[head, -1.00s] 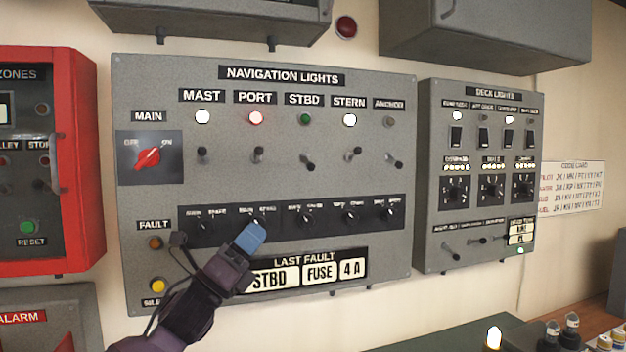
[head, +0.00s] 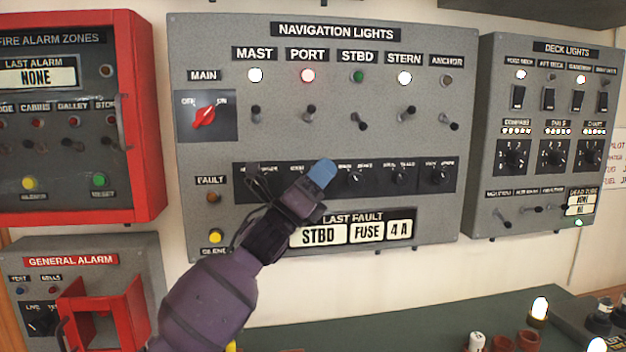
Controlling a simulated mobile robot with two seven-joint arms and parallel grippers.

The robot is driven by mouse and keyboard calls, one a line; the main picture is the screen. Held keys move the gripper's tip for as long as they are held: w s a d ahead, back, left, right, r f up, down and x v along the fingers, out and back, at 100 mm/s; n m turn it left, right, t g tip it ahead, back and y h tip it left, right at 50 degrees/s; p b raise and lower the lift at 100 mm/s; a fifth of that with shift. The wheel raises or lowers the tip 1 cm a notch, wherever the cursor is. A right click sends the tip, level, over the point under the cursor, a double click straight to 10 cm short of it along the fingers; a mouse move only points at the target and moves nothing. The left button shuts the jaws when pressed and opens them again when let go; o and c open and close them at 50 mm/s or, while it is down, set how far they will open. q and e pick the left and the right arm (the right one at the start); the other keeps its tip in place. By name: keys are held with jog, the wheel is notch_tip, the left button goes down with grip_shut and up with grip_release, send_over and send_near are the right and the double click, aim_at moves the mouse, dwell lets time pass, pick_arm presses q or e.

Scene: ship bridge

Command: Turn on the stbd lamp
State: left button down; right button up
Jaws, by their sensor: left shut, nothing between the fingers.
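The STBD lamp (head: 357,76) on the grey NAVIGATION LIGHTS panel (head: 430,225) is a dark green, while the MAST, PORT and STERN lamps glow. The STBD toggle (head: 362,125) below it points down, as does the ANCHOR toggle (head: 452,126). The MAST, PORT and STERN toggles point up. My left gripper (head: 321,172), with blue fingertips, is shut and empty. It shows in front of the row of rotary selectors, below and left of the STBD toggle, and hides the PORT selector. Whether it touches the panel I cannot tell. My right gripper is not in view.
The LAST FAULT plate (head: 352,218) reads STBD, FUSE, 4 A. The red MAIN switch (head: 204,117) points toward ON. The DECK LIGHTS panel (head: 535,215) is at right, the red fire alarm box (head: 145,120) at left. A green desk top (head: 400,310) carries small items at lower right.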

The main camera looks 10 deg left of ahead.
aim_at(360, 129)
pick_arm(q)
jog(key=p+x, duration=0.1)
jog(key=x, duration=0.7)
jog(key=shift+d+r+p, duration=0.15)
jog(key=shift+r+p, duration=0.05)
jog(key=shift+p, duration=0.2)
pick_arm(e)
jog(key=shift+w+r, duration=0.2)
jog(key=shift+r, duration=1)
